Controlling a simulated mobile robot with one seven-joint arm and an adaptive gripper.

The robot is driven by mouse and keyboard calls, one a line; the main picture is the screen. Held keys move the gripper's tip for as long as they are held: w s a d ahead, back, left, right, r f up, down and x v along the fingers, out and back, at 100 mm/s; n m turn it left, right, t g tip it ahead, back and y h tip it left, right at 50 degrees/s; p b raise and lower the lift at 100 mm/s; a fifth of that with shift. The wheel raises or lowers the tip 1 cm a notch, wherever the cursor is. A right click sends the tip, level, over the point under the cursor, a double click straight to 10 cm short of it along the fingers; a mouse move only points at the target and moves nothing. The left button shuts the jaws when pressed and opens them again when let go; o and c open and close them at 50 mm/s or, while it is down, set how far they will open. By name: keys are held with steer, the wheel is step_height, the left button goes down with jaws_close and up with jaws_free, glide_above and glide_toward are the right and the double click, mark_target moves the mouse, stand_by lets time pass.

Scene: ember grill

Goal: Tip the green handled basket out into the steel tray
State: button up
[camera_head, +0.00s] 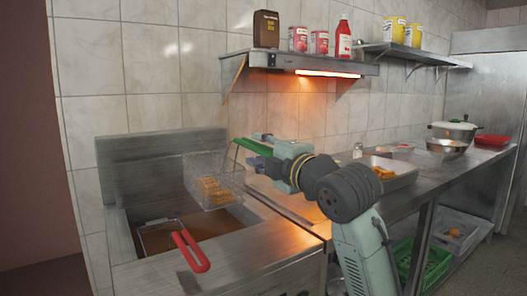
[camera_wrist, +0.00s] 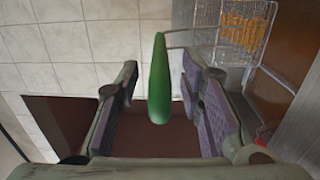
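The green handled wire basket (camera_head: 209,184) holds golden fries and sits at the back right of the fryer, above the oil. It also shows at the top right of the wrist view (camera_wrist: 236,32). Its green handle (camera_head: 248,146) points right toward my gripper (camera_head: 262,152). In the wrist view the handle (camera_wrist: 159,85) lies between the two fingers of my gripper (camera_wrist: 163,100), with gaps on both sides. The fingers are apart and not closed on it. The steel tray (camera_head: 402,181) is on the counter to the right, partly behind my arm, with some golden food in it.
A red handled basket (camera_head: 190,250) sits in the front of the fryer (camera_head: 125,240). A pot (camera_head: 454,131) and a bowl (camera_head: 446,148) stand at the far right.

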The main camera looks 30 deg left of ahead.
steer(key=shift+c, duration=0.4)
jaws_close()
stand_by(0.4)
stand_by(0.4)
steer(key=shift+r, duration=0.15)
steer(key=shift+r+p, duration=1.95)
steer(key=shift+r, duration=0.45)
steer(key=shift+d+f, duration=0.1)
